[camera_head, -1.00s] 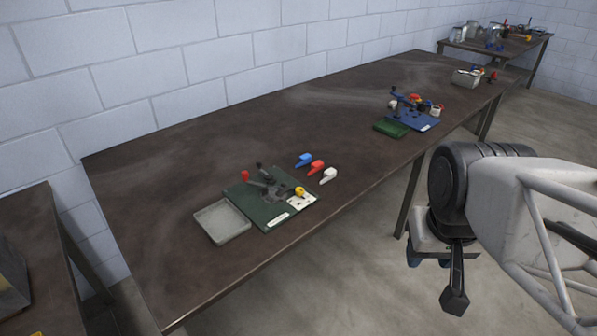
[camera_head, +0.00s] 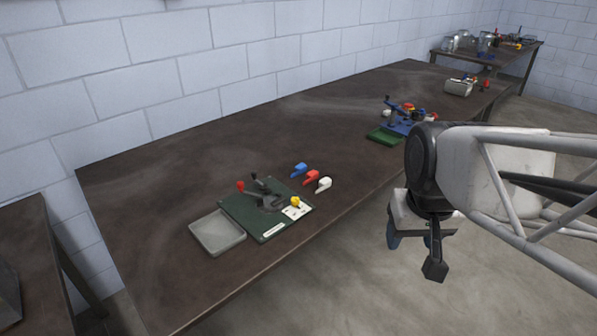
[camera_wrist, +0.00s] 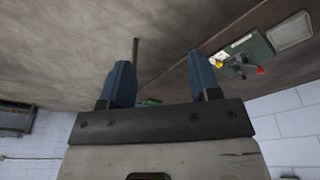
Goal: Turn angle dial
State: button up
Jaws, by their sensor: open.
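A dark green forming fixture (camera_head: 240,217) lies flat on the long brown table. It carries dark levers, one with a red knob (camera_head: 240,186). A yellow knob (camera_head: 296,202) sits on its white plate (camera_head: 298,211); I cannot tell for sure that this is the angle dial. The fixture (camera_wrist: 255,46) also shows at the upper right of the wrist view, beyond my right-hand finger. My gripper (camera_wrist: 160,68) is open and empty, with two blue fingers wide apart. In the head view my gripper is off the table's front edge, right of the fixture and well apart from it.
A grey tray (camera_head: 218,232) lies left of the fixture. Blue (camera_head: 299,170), red (camera_head: 311,178) and white (camera_head: 324,185) handled pieces lie behind it. A blue fixture (camera_head: 400,122) and green tray (camera_head: 385,136) stand farther along the table (camera_head: 150,190). The wall runs behind.

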jog(key=w+a+n, duration=0.1)
jog(key=w+a, duration=0.3)
jog(key=w, duration=0.8)
jog(key=n+g, duration=0.2)
jog(key=n, duration=0.1)
send_over(295, 199)
jog(key=f, duration=1.7)
jog(key=shift+s+d+f, duration=0.15)
jog(key=shift+d+f, duration=0.05)
jog(key=shift+f, duration=0.1)
jog(key=shift+w+a+f, duration=0.2)
jog(key=shift+f, duration=0.1)
jog(key=shift+f, duration=0.1)
jog(key=shift+f, duration=3.8)
jog(key=c, duration=0.9)
